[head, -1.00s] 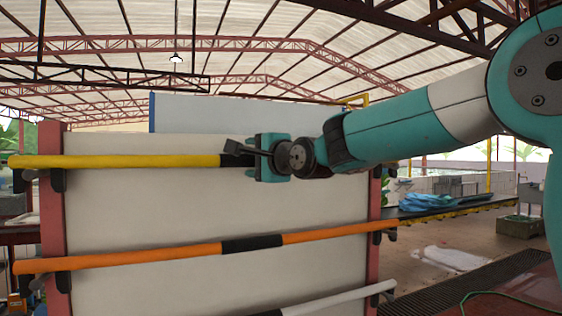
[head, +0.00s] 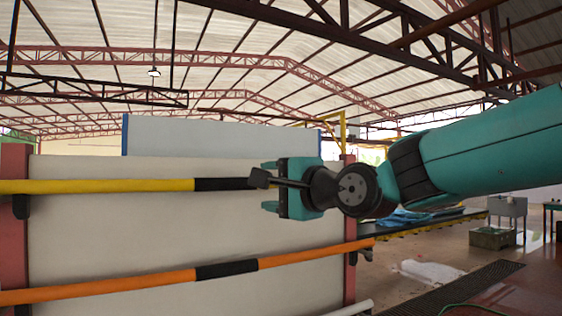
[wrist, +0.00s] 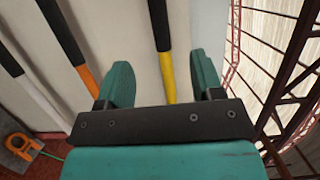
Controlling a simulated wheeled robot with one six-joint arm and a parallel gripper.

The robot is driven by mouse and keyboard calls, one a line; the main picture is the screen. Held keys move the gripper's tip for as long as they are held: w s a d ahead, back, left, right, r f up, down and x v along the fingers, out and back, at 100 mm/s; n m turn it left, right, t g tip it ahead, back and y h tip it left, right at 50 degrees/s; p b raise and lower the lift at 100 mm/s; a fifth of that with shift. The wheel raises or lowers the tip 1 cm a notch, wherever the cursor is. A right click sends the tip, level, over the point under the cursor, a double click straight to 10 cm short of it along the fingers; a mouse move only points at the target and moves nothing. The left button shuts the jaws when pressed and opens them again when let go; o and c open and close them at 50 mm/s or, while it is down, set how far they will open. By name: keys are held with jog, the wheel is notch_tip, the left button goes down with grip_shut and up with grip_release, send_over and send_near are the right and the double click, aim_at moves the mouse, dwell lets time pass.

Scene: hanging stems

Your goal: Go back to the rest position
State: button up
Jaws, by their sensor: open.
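My gripper (head: 268,188) is open and empty. In the head view it is in front of the right part of the pale panel (head: 130,222), covering the right end of the yellow bar (head: 100,186) with its black band. In the wrist view its two teal fingers (wrist: 162,82) stand apart, and the yellow bar (wrist: 168,72) shows between them in the picture. I cannot tell how far it is from them in depth. The orange bar (head: 90,290), also with a black band, runs below and is clear of the gripper.
A red post (head: 14,215) stands at the panel's left edge. Right of the panel are a dark bench with blue cloth (head: 405,217), a grey basin (head: 507,206) and a floor grate (head: 465,285). A grey-white bar (wrist: 40,100) shows at the left of the wrist view. Roof trusses are overhead.

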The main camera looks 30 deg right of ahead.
jog(key=p+v, duration=0.1)
jog(key=p, duration=0.1)
jog(key=p+v, duration=0.1)
jog(key=p, duration=0.1)
jog(key=shift+a+r, duration=0.1)
jog(key=shift+r, duration=0.1)
jog(key=s+a+f+n+g+y+b, duration=0.1)
jog(key=s+a+f+n+g, duration=0.15)
jog(key=f, duration=0.25)
jog(key=s+a+f+n+g+b, duration=0.1)
jog(key=a+f+n+g, duration=0.1)
jog(key=a+f+n, duration=0.15)
jog(key=s+a+f+n+g+h+b, duration=0.1)
jog(key=s+a+f+n+g+b, duration=0.2)
jog(key=s+f+n+g, duration=1)
jog(key=s+f+n+b, duration=0.2)
jog(key=s+f, duration=0.3)
jog(key=shift+s+f+n+h, duration=0.25)
jog(key=shift+s+n+h, duration=0.15)
jog(key=shift+a, duration=0.1)
